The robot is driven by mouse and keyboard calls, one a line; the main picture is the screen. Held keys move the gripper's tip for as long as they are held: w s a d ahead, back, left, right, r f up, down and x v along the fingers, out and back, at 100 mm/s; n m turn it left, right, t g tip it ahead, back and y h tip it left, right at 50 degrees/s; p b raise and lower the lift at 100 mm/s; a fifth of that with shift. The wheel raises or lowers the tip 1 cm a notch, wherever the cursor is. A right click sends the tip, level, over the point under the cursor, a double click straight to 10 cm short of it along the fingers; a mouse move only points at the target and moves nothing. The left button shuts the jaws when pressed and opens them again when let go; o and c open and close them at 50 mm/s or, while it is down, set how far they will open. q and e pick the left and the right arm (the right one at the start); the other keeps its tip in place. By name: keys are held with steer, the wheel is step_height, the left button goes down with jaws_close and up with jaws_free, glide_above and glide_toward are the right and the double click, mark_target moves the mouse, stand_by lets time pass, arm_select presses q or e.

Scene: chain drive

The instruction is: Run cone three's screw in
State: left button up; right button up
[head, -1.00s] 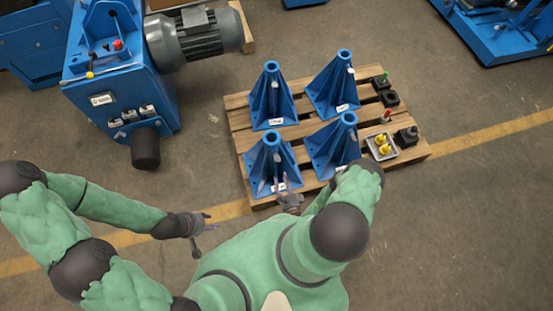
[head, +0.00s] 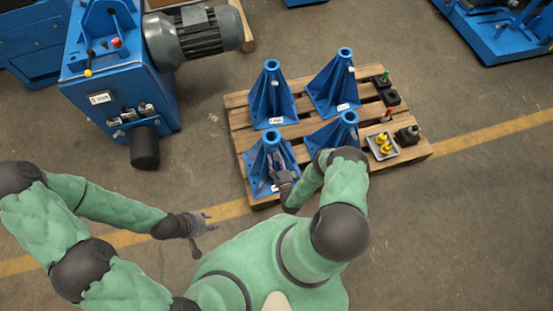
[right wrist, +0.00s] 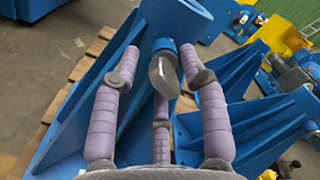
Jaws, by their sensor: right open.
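Several blue cones stand on a wooden pallet (head: 236,118); their labels are too small to read. My right gripper (head: 276,174) is at the front-left cone (head: 264,152). In the right wrist view, a screw with a flat grey head (right wrist: 163,76) sits at a blue boss on the cone's side, below its round top (right wrist: 180,18). My right gripper (right wrist: 160,95) is open, its purple fingers spread around the screw head. I cannot tell whether they touch it. My left gripper (head: 206,224) is open and empty over the floor, left of the pallet.
The front-right cone (head: 334,132) stands close to my right arm. A tray with yellow parts (head: 382,146), a red-topped part (head: 388,114) and black blocks (head: 390,98) are on the pallet's right side. A blue machine with a grey motor (head: 195,35) stands at the back left.

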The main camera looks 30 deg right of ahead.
steer(key=shift+c, duration=0.3)
jaws_close()
